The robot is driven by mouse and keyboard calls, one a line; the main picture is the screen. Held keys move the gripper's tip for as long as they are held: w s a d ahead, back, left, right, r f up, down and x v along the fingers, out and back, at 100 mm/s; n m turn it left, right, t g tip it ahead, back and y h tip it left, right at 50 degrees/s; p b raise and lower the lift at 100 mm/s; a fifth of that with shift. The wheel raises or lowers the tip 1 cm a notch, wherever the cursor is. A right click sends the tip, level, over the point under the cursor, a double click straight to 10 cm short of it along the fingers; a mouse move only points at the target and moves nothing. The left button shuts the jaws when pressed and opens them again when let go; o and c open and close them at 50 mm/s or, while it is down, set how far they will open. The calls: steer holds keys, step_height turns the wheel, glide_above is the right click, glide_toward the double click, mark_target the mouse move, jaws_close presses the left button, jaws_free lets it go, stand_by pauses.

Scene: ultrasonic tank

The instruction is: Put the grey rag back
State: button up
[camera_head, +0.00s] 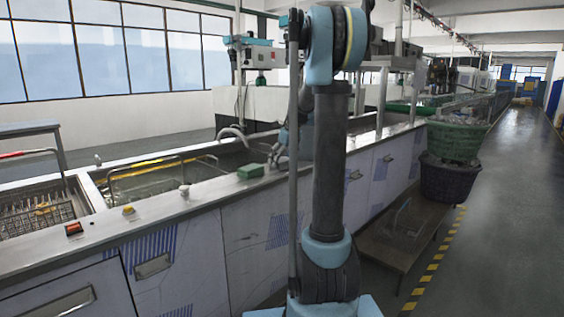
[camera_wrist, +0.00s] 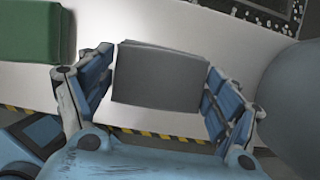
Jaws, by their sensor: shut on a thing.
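The grey rag (camera_wrist: 160,78) shows in the wrist view as a dark grey, folded-looking rectangle. My gripper (camera_wrist: 161,68) is shut on it, with one blue finger along each side. The rag is over a pale counter surface; I cannot tell whether it touches that surface. In the head view the rag is not visible, and my arm hides most of the gripper's area.
A green block (camera_wrist: 27,32) lies left of the rag, and it also shows on the counter rim in the head view (camera_head: 250,171). Metal tanks (camera_head: 150,180) are sunk into the counter. Stacked baskets (camera_head: 450,165) stand right, beside an open aisle (camera_head: 500,230).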

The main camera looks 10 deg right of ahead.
steer(key=o, duration=1)
steer(key=shift+o, duration=0.2)
steer(key=v, duration=1.2)
steer(key=s+a+f+n, duration=0.1)
steer(key=s+f+n, duration=0.2)
steer(key=s+n, duration=0.3)
steer(key=s+a+f+n+h, duration=0.1)
steer(key=s+f+n, duration=0.25)
steer(key=s, duration=0.55)
steer(key=s+a+f+n, duration=0.1)
steer(key=s+f+n, duration=0.1)
steer(key=s+n, duration=0.4)
steer(key=s+f+n+g+h, duration=0.1)
steer(key=s+f+n, duration=1.2)
steer(key=s+f, duration=0.3)
steer(key=s, duration=0.3)
steer(key=shift+d+f+h, duration=0.15)
steer(key=shift+f+h, duration=0.05)
steer(key=shift+h, duration=0.1)
steer(key=shift+n, duration=0.25)
